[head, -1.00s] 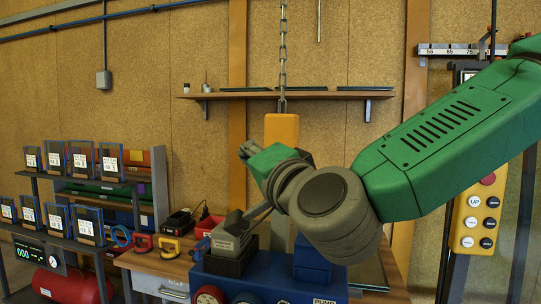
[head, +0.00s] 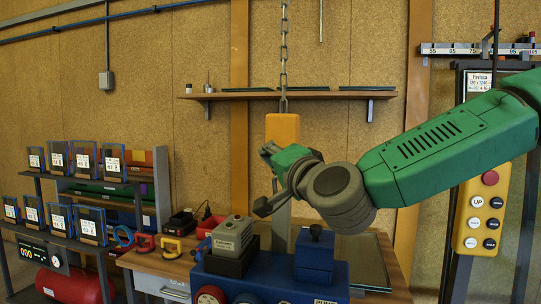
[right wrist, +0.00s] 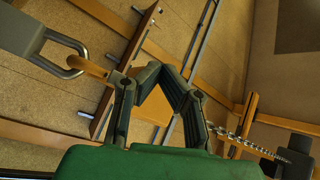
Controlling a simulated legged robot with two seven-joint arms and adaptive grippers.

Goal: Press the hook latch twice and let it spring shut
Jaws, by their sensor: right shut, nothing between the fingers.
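A yellow-orange hook block (head: 282,128) hangs from a chain (head: 283,50) in the middle of the head view. In the right wrist view, a narrow orange piece (right wrist: 92,71), probably the hook end, meets a grey metal loop (right wrist: 62,55) on a grey plate (right wrist: 22,30). I cannot make out the latch itself. My right gripper (head: 268,150) is just below the block and in front of the hook area, hiding it. Its fingers (right wrist: 163,73) are shut and empty in the right wrist view. I cannot tell whether they touch the hook. My left gripper is not in view.
A blue pump unit (head: 270,275) stands below my gripper, before a wooden table. A rack of small labelled frames (head: 85,160) is at left. A shelf (head: 235,95) is on the wall behind. A yellow button pendant (head: 481,215) hangs at right.

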